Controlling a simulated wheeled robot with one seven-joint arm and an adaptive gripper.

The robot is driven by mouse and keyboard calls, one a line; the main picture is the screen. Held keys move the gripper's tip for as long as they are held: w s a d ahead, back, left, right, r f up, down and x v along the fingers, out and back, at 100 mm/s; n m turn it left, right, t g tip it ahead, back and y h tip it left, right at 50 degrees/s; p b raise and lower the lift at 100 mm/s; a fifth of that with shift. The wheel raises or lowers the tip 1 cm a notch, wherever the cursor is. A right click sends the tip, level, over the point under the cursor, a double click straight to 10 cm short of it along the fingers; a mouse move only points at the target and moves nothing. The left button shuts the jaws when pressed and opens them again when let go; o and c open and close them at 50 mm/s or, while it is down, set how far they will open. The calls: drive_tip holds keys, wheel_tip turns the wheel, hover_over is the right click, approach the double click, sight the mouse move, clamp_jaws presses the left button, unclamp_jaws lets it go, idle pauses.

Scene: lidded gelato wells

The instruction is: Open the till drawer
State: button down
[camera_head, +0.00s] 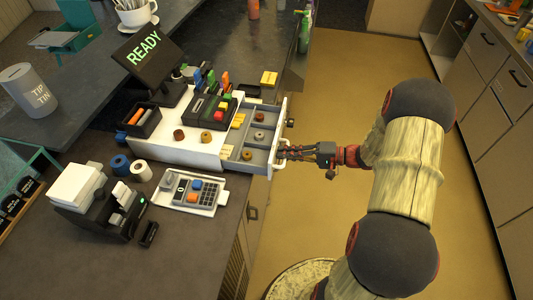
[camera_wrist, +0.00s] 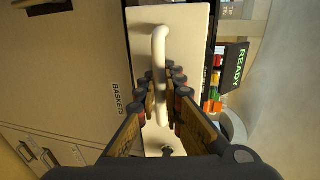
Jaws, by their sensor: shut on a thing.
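The till (camera_head: 184,137) is a white unit on the dark counter. Its drawer (camera_head: 262,168) is pulled out to the right, showing grey compartments with small brown and yellow items in them. The drawer's white front (camera_wrist: 194,20) fills the middle of the wrist view, with a white bar handle (camera_wrist: 160,62) on it. My gripper (camera_head: 284,153) is at the drawer front in the head view. In the wrist view my gripper (camera_wrist: 164,100) has its fingers on both sides of the handle and is shut on it.
A screen reading READY (camera_head: 145,47) stands behind the till. A card terminal (camera_head: 190,192), a printer (camera_head: 112,212) and a tip can (camera_head: 29,88) are on the counter. The floor (camera_head: 330,95) to the right of the counter is clear, with cabinets (camera_head: 500,85) beyond.

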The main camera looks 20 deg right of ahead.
drive_tip(key=shift+f+b+v, duration=0.1)
drive_tip(key=shift+f+v, duration=0.1)
drive_tip(key=shift+v, duration=0.65)
drive_tip(key=shift+f+b+v, duration=0.15)
drive_tip(key=shift+v, duration=0.75)
drive_tip(key=shift+f+b+v, duration=0.1)
drive_tip(key=shift+f+v, duration=0.1)
drive_tip(key=shift+v, duration=0.65)
drive_tip(key=shift+s+d, duration=0.1)
drive_tip(key=c, duration=2.2)
unclamp_jaws()
drive_tip(key=shift+c, duration=0.2)
drive_tip(key=v, duration=1.2)
